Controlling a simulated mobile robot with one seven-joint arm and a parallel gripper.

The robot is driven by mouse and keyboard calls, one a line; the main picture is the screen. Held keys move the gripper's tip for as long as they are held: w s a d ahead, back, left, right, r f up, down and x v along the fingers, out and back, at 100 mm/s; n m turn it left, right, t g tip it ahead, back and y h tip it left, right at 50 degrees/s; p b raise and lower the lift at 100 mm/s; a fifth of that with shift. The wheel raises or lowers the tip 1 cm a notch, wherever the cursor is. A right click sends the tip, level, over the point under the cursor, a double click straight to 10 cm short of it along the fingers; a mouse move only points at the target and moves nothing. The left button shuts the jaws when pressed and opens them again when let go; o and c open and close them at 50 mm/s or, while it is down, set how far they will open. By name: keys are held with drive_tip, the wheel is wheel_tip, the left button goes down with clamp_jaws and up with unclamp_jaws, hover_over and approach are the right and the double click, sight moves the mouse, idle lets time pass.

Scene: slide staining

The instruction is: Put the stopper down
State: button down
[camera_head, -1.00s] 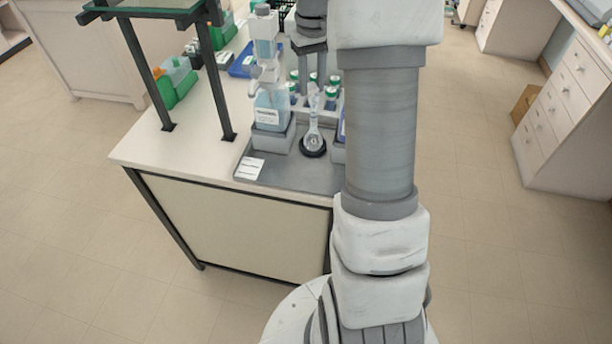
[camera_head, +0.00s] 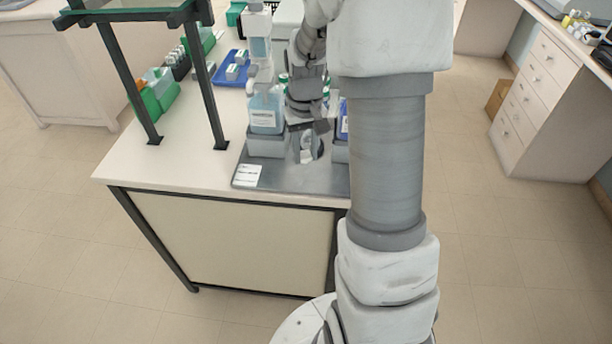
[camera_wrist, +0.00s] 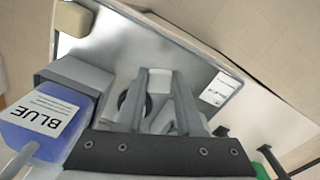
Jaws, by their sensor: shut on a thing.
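My gripper (camera_head: 307,152) is low over the grey tray (camera_head: 275,178), between a clear blue-tinted bottle and another bottle on its right. In the wrist view the two fingers (camera_wrist: 160,78) point down at the tray with a small pale block, the stopper (camera_wrist: 158,82), between their tips. The stopper is hard to make out in the head view. A dark ring stand (camera_wrist: 127,103) shows beside the left finger. The glass flask seen earlier on that ring is mostly hidden behind my gripper.
The labelled bottle (camera_head: 266,112) stands left of my gripper. A bottle marked BLUE (camera_wrist: 40,125) sits close by in the wrist view. A white card (camera_head: 247,175) lies at the tray's front left. A dark-legged glass shelf (camera_head: 212,90) rises at the left.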

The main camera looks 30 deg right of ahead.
sight(306, 183)
drive_tip(key=shift+f, duration=3.35)
drive_tip(key=shift+f+b, duration=0.1)
drive_tip(key=shift+b, duration=0.2)
drive_tip(key=shift+f, duration=0.15)
drive_tip(key=c, duration=0.5)
unclamp_jaws()
drive_tip(key=shift+c, duration=0.2)
drive_tip(key=shift+r, duration=0.25)
